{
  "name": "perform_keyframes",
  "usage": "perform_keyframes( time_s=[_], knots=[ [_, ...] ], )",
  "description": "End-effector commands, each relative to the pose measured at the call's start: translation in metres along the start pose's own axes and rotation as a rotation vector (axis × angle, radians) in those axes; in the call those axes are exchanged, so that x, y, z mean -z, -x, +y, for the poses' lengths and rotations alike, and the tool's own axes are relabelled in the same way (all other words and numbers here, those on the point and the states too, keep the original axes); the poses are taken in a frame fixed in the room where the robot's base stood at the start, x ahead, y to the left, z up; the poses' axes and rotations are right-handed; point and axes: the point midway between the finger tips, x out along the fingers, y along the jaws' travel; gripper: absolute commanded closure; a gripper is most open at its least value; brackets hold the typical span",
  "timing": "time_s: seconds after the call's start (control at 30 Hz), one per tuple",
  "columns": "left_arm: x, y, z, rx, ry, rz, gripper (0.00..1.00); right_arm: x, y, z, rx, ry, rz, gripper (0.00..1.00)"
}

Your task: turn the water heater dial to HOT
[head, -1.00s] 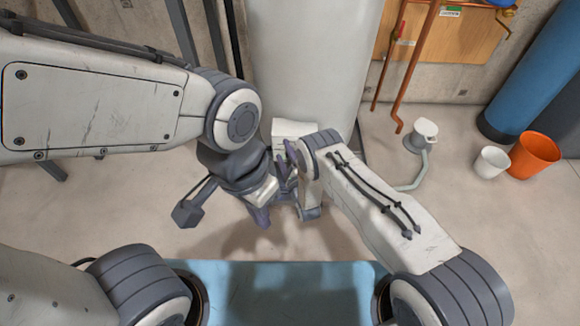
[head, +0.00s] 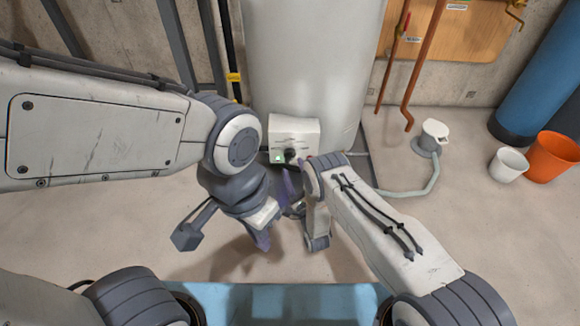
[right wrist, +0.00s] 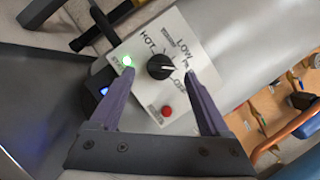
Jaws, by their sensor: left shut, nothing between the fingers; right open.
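The water heater (head: 310,70) is a tall white tank with a white control box (head: 294,132) low on its front. In the right wrist view the round black dial (right wrist: 160,66) sits on the box face among the labels HOT, LOW, a partly covered one and OFF. Its white mark points right, away from HOT, toward the partly covered label. My right gripper (right wrist: 157,75) is open and empty, one finger on each side of the dial in this view, apart from it. My left gripper (head: 263,238) is shut and empty, lower in the head view, away from the box.
A green light (right wrist: 127,61) and a red button (right wrist: 167,111) are on the box face. A grey hose (head: 405,192) runs across the floor to a white fitting (head: 434,133). A white bucket (head: 508,165) and an orange bucket (head: 553,157) stand at right.

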Motion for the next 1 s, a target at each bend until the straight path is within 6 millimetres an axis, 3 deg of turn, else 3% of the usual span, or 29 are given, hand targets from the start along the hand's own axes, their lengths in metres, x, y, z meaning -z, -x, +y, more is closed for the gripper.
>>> perform_keyframes(
  time_s=[0.1, 0.3, 0.67, 0.87, 0.9, 1.0],
  knots=[
    [-0.001, -0.013, -0.001, 0.0, 0.0, 0.0, 1.0, 0.002, -0.023, 0.001, 0.005, 0.001, -0.001, 0.2],
    [-0.001, -0.021, -0.002, 0.0, 0.0, 0.0, 1.0, 0.002, -0.044, 0.0, 0.002, 0.001, 0.0, 0.2],
    [-0.001, -0.021, -0.002, 0.0, 0.0, 0.0, 1.0, 0.001, -0.05, -0.001, 0.001, 0.001, 0.001, 0.2],
    [-0.001, -0.021, -0.002, 0.0, 0.0, 0.0, 1.0, 0.001, -0.049, -0.001, 0.001, 0.001, 0.001, 0.93],
    [-0.001, -0.021, -0.002, 0.0, 0.0, 0.0, 1.0, 0.001, -0.049, -0.001, 0.001, 0.001, 0.001, 1.0],
    [-0.001, -0.021, -0.002, 0.0, 0.0, 0.0, 1.0, 0.001, -0.049, -0.001, 0.0, 0.003, 0.001, 1.0]
  ],
)
